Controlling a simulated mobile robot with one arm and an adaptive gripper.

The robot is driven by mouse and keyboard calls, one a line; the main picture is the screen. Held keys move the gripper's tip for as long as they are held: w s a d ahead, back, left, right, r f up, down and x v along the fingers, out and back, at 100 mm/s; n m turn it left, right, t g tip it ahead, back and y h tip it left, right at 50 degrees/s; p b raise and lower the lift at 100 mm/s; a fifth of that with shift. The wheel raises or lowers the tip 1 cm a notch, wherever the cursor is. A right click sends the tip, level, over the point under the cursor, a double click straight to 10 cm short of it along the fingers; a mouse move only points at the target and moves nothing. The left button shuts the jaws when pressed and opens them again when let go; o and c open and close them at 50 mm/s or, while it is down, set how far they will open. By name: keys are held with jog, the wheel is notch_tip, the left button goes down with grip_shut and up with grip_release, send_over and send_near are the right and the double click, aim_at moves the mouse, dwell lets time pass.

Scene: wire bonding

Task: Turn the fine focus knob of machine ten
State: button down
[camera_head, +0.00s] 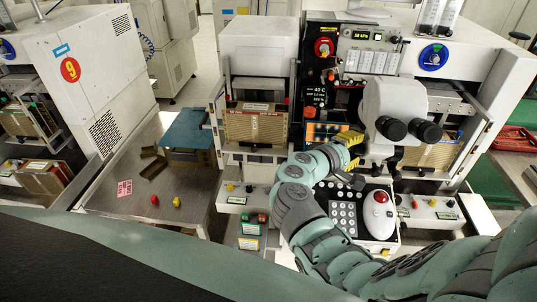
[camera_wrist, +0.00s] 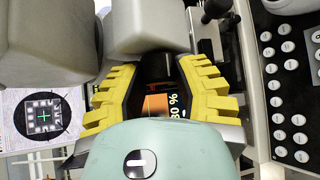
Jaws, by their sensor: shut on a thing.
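The machine (camera_head: 250,50) in the middle of the head view carries a white stereo microscope (camera_head: 392,98) with two black eyepieces. My gripper (camera_head: 356,150) is at the microscope's left side, below its head. In the wrist view the yellow ribbed fingers of my gripper (camera_wrist: 160,70) are on both sides of a black round knob (camera_wrist: 157,68) under the light grey microscope body (camera_wrist: 145,25). The gripper is shut on this knob. In the head view the knob is hidden by the fingers and arm. No number ten is readable on the machine.
A black keypad (camera_head: 345,212) and a white trackball unit (camera_head: 378,215) lie just below my gripper. A metal table (camera_head: 110,195) with a blue box (camera_head: 190,130) lies between. The eyepieces (camera_head: 408,130) are close to my gripper's right.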

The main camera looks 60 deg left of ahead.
jog(key=shift+s+a+f, duration=0.1)
jog(key=c, duration=0.6)
grip_release()
jog(key=s, duration=0.4)
jog(key=s+r, duration=0.1)
jog(key=s, duration=0.3)
jog(key=s+r, duration=0.1)
jog(key=s, duration=0.3)
jog(key=shift+d+r, duration=0.15)
jog(key=shift+d, duration=0.2)
jog(key=shift+w, duration=0.1)
